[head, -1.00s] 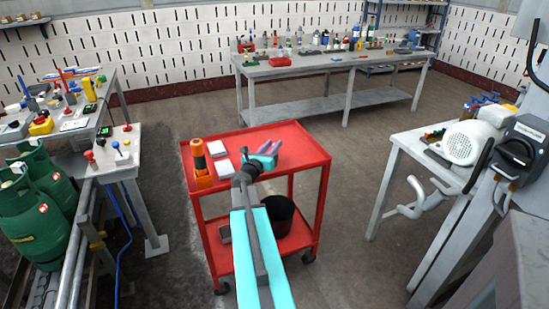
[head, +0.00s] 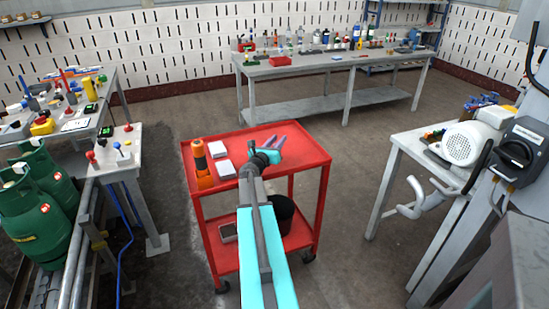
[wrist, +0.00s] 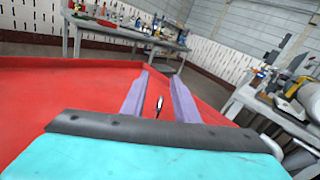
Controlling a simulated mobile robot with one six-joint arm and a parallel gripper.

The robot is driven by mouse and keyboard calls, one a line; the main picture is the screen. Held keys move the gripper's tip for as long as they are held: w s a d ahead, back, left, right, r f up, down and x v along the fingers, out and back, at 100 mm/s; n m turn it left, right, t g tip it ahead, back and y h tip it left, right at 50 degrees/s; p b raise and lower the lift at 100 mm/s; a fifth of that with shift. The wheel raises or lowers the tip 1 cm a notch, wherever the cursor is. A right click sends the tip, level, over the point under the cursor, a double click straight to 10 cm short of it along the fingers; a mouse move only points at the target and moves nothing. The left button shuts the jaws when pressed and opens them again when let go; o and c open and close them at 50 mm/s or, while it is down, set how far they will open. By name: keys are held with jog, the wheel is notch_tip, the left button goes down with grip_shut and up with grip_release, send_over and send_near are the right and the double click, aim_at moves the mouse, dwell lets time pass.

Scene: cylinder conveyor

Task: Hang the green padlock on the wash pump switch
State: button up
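My gripper (head: 277,141) is over the far right part of the red trolley's top. In the wrist view its two purple fingers (wrist: 160,76) stand apart with a gap between them. A small dark and pale thing (wrist: 159,106) shows in that gap, apart from both fingers; I cannot tell what it is. I cannot make out a green padlock in either view. A black switch box (head: 524,146) with a pale label is mounted on the grey machine at the right; the label is too small to read. My gripper is far to its left.
The red trolley (head: 310,160) carries an orange and black tool (head: 202,166) and two white boxes at its left. A black bucket is below. Green gas cylinders (head: 28,215) stand at left. A motor (head: 466,143) sits on the right bench. Open floor separates trolley and machine.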

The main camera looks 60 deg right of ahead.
dwell(0.4)
grip_shut()
jog(key=shift+s, duration=0.1)
dwell(1.2)
